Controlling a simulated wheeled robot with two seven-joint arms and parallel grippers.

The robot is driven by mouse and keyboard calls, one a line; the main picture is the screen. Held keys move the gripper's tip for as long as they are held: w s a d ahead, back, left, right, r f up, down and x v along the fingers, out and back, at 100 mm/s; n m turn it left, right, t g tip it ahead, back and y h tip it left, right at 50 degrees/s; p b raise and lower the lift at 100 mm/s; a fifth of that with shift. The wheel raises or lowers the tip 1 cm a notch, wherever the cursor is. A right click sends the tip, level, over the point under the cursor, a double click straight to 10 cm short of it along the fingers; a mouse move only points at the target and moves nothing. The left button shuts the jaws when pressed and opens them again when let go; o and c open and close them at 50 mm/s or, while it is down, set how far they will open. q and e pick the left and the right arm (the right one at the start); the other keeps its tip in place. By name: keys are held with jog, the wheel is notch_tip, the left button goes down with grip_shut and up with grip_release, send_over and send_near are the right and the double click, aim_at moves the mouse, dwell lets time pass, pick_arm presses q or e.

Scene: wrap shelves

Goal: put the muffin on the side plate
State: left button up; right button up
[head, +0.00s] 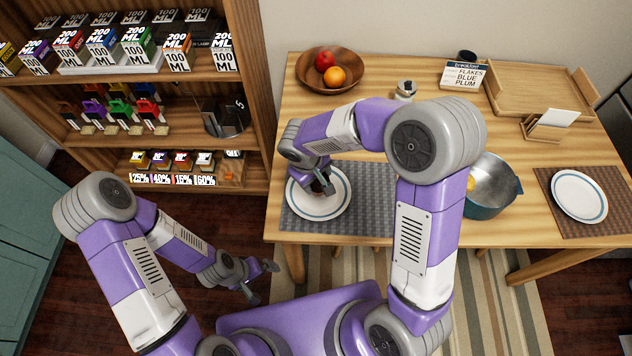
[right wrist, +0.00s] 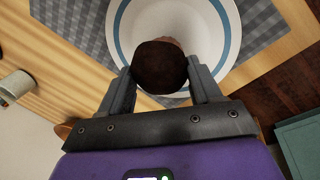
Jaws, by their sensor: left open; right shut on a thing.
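The muffin (right wrist: 160,66), dark brown on top, is held between the fingers of my right gripper (right wrist: 160,84) in the right wrist view. In the head view my right gripper (head: 324,186) is over a white plate with a blue ring (head: 309,207) on a grey mat, and the muffin is mostly hidden. The same plate fills the right wrist view behind the muffin (right wrist: 221,14). I cannot tell whether the muffin touches it. A similar plate (head: 578,196) lies on a brown mat at the right. My left gripper (head: 262,282) is open and empty, low beside the table.
A wooden bowl with fruit (head: 304,82) stands at the back left of the table (head: 400,72). A blue pot (head: 490,205) stands right of my right arm. A wooden tray (head: 530,88), a sign (head: 462,75) and a card holder (head: 546,127) are behind. Shelves (head: 190,140) stand left.

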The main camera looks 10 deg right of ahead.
jog(key=shift+x, duration=1)
jog(key=shift+a+r, duration=0.1)
jog(key=shift+a, duration=0.1)
jog(key=o, duration=1.1)
jog(key=shift+c, duration=0.2)
jog(key=p+v, duration=0.3)
jog(key=v, duration=0.9)
